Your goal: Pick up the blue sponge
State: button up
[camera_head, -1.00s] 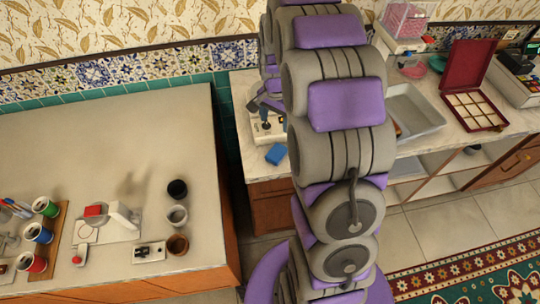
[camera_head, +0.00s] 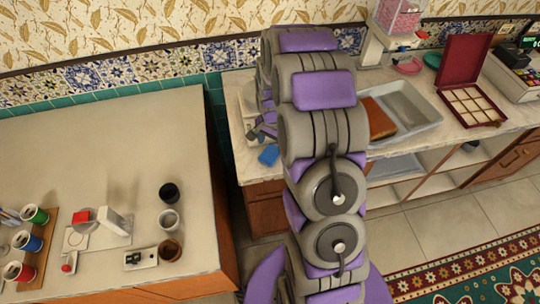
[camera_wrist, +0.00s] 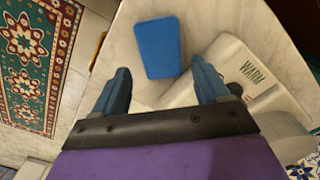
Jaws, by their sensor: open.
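The blue sponge (camera_head: 269,155) lies flat near the left front edge of the marble counter (camera_head: 243,172). It also shows in the wrist view (camera_wrist: 160,46), whole and uncovered. My gripper (camera_wrist: 158,82) is open and empty, its two blue fingers spread wide. In the wrist view the sponge is just beyond the fingertips, roughly between their lines, and apart from both. In the head view my arm hides most of the gripper (camera_head: 262,133), which is above the counter close behind the sponge.
A white device marked "WARM" (camera_wrist: 245,62) stands right of the sponge in the wrist view, close to the right finger. A grey tray (camera_head: 412,108) holds a brown block (camera_head: 377,118). Beyond it is an open red box (camera_head: 470,75). A gap separates the left table (camera_head: 100,140) from the counter.

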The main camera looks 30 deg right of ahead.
aim_at(272, 151)
jog(key=f, duration=0.2)
jog(key=f+b, duration=0.1)
jog(key=f, duration=0.1)
jog(key=shift+w+d, duration=0.2)
jog(key=shift+d, duration=0.2)
jog(key=shift+a+f, duration=0.15)
jog(key=shift+f, duration=0.1)
jog(key=shift+a, duration=0.2)
jog(key=shift+a+r, duration=0.1)
jog(key=shift+a, duration=0.05)
jog(key=shift+c, duration=0.3)
jog(key=shift+d, duration=0.35)
jog(key=c, duration=0.6)
jog(key=shift+c, duration=1.2)
jog(key=shift+a, duration=0.1)
